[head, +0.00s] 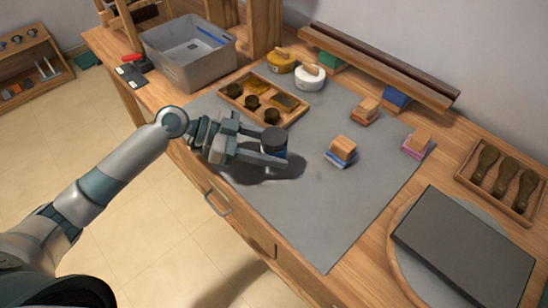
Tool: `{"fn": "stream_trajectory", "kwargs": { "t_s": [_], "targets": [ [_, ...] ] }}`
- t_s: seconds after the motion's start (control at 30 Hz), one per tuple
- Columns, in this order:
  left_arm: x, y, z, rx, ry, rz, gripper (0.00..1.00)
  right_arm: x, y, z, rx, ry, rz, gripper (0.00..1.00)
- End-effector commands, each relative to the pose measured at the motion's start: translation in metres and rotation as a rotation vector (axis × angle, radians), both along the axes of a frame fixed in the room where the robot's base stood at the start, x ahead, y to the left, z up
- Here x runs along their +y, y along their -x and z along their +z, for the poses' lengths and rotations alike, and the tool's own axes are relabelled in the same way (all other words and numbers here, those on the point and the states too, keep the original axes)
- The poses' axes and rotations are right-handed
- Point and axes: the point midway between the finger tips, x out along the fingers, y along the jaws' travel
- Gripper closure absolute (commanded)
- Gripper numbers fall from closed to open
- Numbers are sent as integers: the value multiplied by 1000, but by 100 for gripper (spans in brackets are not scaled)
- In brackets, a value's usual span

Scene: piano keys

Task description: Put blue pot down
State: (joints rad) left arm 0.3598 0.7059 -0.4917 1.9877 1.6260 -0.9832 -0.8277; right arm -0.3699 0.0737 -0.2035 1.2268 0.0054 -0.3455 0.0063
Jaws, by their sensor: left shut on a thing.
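The blue pot (273,141) is small and round, with a dark top, and stands roughly upright. My left gripper (283,155) comes in from the left and is shut on it, with the near finger hiding part of its side. The pot is over the left part of the grey mat (300,215). A dark shadow lies below the gripper; I cannot tell whether the pot's base touches the mat. My right gripper is not in view.
A yellow pot (281,60) and a white pot (310,78) stand at the back. A divided wooden tray (287,120) is just behind the gripper. Stamp-like blocks (341,150) stand to the right. A dark slab (465,255) lies at front right. The mat's front middle is clear.

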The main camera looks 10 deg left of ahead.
Motion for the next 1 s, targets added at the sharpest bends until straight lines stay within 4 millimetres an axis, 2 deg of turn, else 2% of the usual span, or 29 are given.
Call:
{"fn": "stream_trajectory", "kwargs": {
  "t_s": [0.3,0.43,0.83,0.87,0.9,1.0],
  "targets": [
    [0,0,-33,3,2,2,100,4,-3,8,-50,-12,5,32],
    [0,0,-36,0,1,1,100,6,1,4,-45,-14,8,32],
    [0,0,-40,1,0,1,100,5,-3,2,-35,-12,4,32],
    [0,0,-39,1,-1,0,48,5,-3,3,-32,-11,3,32],
    [0,0,-39,2,-1,1,38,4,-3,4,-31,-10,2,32],
    [0,0,-39,2,-1,1,36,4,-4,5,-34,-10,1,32]
  ]
}}
